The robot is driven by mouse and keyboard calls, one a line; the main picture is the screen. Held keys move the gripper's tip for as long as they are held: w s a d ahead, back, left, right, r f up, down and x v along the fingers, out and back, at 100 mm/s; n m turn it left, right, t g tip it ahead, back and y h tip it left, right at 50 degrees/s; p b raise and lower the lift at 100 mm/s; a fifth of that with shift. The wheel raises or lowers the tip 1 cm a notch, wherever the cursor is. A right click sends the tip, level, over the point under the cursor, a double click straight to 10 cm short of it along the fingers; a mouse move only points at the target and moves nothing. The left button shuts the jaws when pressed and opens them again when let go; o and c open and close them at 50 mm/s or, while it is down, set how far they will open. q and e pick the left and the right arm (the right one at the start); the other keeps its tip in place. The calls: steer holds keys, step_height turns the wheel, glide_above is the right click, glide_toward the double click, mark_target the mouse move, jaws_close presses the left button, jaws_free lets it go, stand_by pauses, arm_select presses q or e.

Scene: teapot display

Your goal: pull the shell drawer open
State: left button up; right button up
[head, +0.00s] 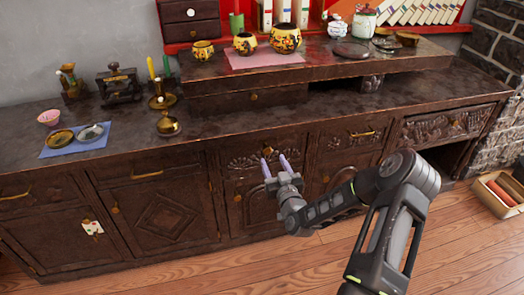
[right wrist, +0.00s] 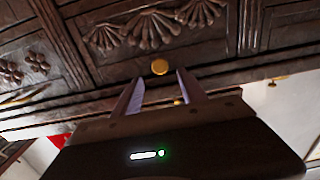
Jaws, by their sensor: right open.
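The shell drawer (head: 240,161) is a dark wooden drawer front with carved shell fans, at the middle of the sideboard; it looks shut. In the right wrist view its carved front (right wrist: 125,45) fills the top. Its small round gold knob (right wrist: 160,67) shows just beyond and between my fingertips there; the knob also shows in the head view (head: 267,151). My right gripper (head: 273,160) is open, its two pale fingers pointing at the knob; in the wrist view the open fingers (right wrist: 159,77) are empty. I cannot tell whether they touch the knob. My left gripper is not in view.
The sideboard top (head: 230,128) overhangs the drawers. A door with a gold knob (head: 238,198) lies below the drawer. An open box (head: 497,195) is on the floor at right. The wooden floor in front is clear.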

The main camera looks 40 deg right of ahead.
mark_target(268, 151)
steer(key=shift+b+x, duration=0.5)
steer(key=shift+x, duration=3.4)
steer(key=shift+c, duration=0.3)
jaws_close()
